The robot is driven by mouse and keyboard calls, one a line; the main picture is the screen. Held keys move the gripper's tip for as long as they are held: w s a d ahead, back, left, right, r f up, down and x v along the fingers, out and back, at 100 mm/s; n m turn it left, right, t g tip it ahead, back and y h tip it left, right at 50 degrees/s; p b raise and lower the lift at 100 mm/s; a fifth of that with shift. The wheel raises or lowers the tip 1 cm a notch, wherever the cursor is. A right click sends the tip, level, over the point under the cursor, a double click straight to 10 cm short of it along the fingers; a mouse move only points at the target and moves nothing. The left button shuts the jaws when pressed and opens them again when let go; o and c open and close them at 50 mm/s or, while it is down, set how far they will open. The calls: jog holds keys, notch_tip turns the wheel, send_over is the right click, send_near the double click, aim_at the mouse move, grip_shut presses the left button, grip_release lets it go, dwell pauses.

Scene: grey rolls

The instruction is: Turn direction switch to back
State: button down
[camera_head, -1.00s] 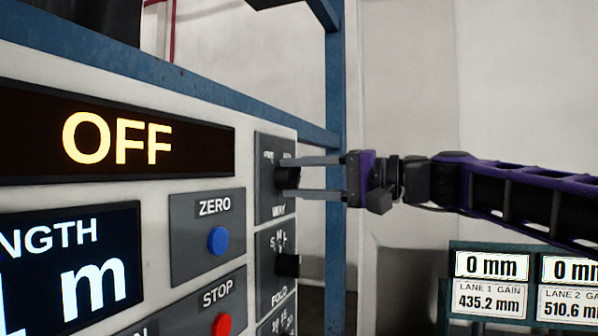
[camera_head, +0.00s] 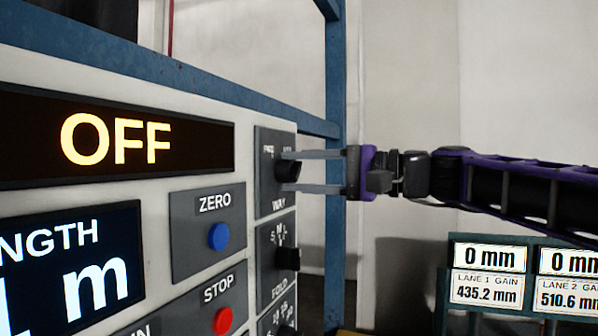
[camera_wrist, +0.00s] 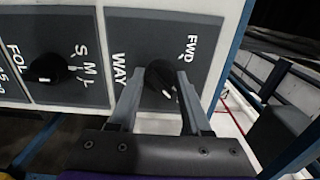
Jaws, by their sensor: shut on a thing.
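The direction switch is a black round knob (camera_head: 287,171) on a grey plate marked WAY, at the right edge of the control panel. It also shows in the wrist view (camera_wrist: 159,75), with FWD printed beside it and pale marks on its near side. My gripper (camera_head: 289,170) reaches it from the right, one finger above and one below. In the wrist view the two fingers (camera_wrist: 160,88) lie on either side of the knob, shut on it. The second position label is too small to read in the head view and does not show in the wrist view.
Below sits the FOLD selector (camera_head: 288,257) with its own black knob. The blue ZERO button (camera_head: 218,236) and red STOP button (camera_head: 222,320) are to the left. A blue frame post (camera_head: 335,230) stands behind my gripper. Lane displays (camera_head: 490,275) are at lower right.

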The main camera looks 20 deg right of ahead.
jog(key=shift+c, duration=1.8)
grip_release()
jog(key=v, duration=1.7)
jog(key=shift+s+d, duration=0.15)
jog(key=s+a+f+n+g+h, duration=0.4)
jog(key=a+f+h, duration=0.3)
jog(key=a+f, duration=0.8)
jog(key=s+f+n+h, duration=0.1)
jog(key=s+f+h, duration=0.1)
jog(key=f, duration=0.6)
jog(key=s+f+n+g+h, duration=0.1)
jog(key=s+f+n+h, duration=0.1)
jog(key=f+h, duration=0.3)
notch_tip(320, 180, down, 5)
jog(key=shift+s+d+r+h, duration=0.2)
jog(key=shift+s+d+h, duration=0.15)
jog(key=shift+s, duration=0.25)
